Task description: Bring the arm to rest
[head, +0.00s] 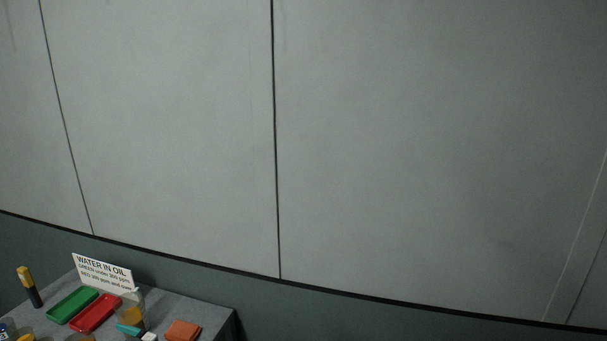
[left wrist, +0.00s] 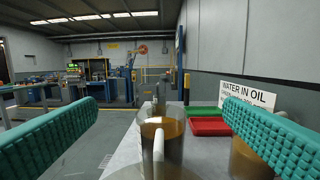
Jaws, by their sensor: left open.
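My left gripper (left wrist: 162,105) is open in the left wrist view, its two teal ribbed fingers wide apart. A clear mug (left wrist: 175,140) of brown liquid stands on the grey table (left wrist: 121,163) ahead, in the gap between the fingers, its handle facing the camera. I see nothing gripped. A second clear vessel (left wrist: 247,162) with brown liquid is partly hidden by the right-hand finger. In the head view only a small teal patch (head: 128,329) shows before a beaker (head: 132,314); I cannot tell whether it is my fingertip. My right gripper is in neither view.
A green tray (head: 72,305), a red tray (head: 95,313), a "WATER IN OIL" sign (head: 103,273), a yellow-black upright object (head: 29,287) and an orange block (head: 183,330) crowd the table. A panelled wall (head: 400,150) stands behind. Open floor (left wrist: 85,140) lies left of the table.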

